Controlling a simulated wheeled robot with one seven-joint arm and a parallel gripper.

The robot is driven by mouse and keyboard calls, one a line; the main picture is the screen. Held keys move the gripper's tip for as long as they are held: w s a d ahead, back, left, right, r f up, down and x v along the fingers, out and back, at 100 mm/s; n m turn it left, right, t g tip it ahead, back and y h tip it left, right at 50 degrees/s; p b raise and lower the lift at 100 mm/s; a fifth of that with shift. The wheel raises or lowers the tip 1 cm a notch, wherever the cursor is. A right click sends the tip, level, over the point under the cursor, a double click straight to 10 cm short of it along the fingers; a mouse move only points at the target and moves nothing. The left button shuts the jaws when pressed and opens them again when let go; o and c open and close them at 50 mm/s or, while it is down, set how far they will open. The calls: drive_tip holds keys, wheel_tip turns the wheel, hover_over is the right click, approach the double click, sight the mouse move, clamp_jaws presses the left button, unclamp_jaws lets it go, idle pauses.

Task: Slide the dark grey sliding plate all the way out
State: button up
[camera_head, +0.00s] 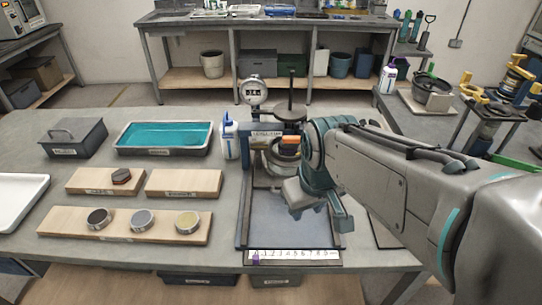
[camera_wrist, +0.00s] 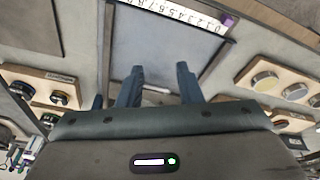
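A flat dark blue-grey plate (camera_head: 275,225) lies between the two side rails of the metal frame on the bench. It also fills the upper middle of the wrist view (camera_wrist: 165,45). Its rear part is hidden under my arm and gripper. A white number scale (camera_head: 293,255) with a purple marker (camera_head: 256,258) runs along the frame's front edge. My gripper (camera_wrist: 158,66) is above the plate, its two fingers apart with nothing held between them. In the head view my wrist covers the fingertips, and I cannot tell whether they touch anything.
A dial gauge (camera_head: 252,91) stands behind the frame. A white-and-blue bottle (camera_head: 229,137) is close to its left. Wooden boards (camera_head: 125,232) with round pucks, a teal tray (camera_head: 164,137) and a grey lidded box (camera_head: 75,138) stand further left. Bench in front is narrow.

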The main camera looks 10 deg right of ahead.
drive_tip(key=shift+w+r+n, duration=1.25)
drive_tip(key=shift+w+n, duration=5.1)
drive_tip(key=shift+n, duration=0.45)
drive_tip(key=shift+g, duration=0.4)
drive_tip(key=f, duration=0.4)
drive_tip(key=w+f, duration=0.1)
drive_tip(key=f, duration=0.3)
drive_tip(key=w+f, duration=0.1)
drive_tip(key=f, duration=0.3)
drive_tip(key=shift+w+d+f, duration=0.2)
drive_tip(key=shift+d+f, duration=0.1)
drive_tip(key=shift+f, duration=0.05)
clamp_jaws()
